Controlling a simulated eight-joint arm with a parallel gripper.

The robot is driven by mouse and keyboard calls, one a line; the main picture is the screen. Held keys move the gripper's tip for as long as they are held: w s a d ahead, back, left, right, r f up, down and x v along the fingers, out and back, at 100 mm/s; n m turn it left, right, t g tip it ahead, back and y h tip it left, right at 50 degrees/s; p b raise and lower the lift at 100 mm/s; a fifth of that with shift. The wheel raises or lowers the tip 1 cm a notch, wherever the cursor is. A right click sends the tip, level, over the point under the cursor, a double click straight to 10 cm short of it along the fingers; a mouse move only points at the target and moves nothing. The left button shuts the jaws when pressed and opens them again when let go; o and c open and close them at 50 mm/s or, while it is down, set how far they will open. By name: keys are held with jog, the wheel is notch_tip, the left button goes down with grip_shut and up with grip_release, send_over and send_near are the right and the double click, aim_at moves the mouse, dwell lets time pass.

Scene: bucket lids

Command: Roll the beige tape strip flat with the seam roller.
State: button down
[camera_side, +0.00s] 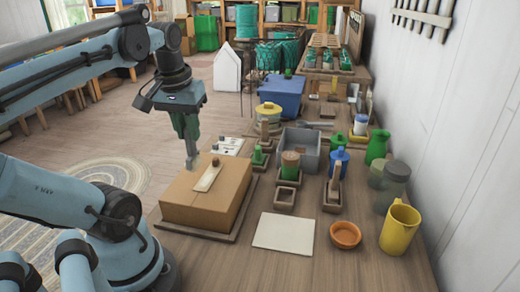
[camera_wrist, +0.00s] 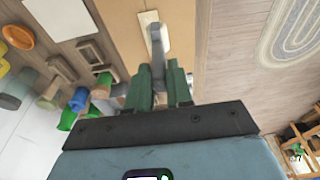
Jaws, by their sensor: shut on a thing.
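A closed cardboard box (camera_side: 190,200) stands on a low wooden base at the near left of the bench. The beige tape strip (camera_side: 206,181) lies on its top, with a small dark brown knob at its far end. My gripper (camera_side: 187,135) is at the box's far left edge, pointing down. It is shut on a grey tool (camera_side: 190,157), apparently the seam roller. In the wrist view the roller (camera_wrist: 157,55) sits between the green fingers (camera_wrist: 158,88), and its rounded end overlaps the strip (camera_wrist: 148,17). I cannot tell whether it touches the strip or box.
A white sheet (camera_side: 284,233), a terracotta bowl (camera_side: 345,234) and a yellow jug (camera_side: 399,230) lie right of the box. Behind are wooden holders, a grey bin (camera_side: 301,143) and a blue container (camera_side: 280,95). A white wall bounds the right.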

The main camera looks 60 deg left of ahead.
aim_at(195, 153)
jog(key=shift+f, duration=0.15)
notch_tip(195, 153, down, 3)
jog(key=shift+f, duration=0.15)
jog(key=shift+w+a+f, duration=0.1)
jog(key=shift+w+f, duration=0.05)
jog(key=shift+w, duration=0.2)
jog(key=shift+w+a, duration=0.25)
jog(key=shift+w, duration=0.85)
jog(key=shift+w+a, duration=0.2)
jog(key=shift+w, duration=0.9)
jog(key=shift+f, duration=0.6)
jog(key=shift+s+a, duration=1)
jog(key=shift+s, duration=0.05)
jog(key=shift+w+d, duration=0.8)
jog(key=shift+w, duration=0.05)
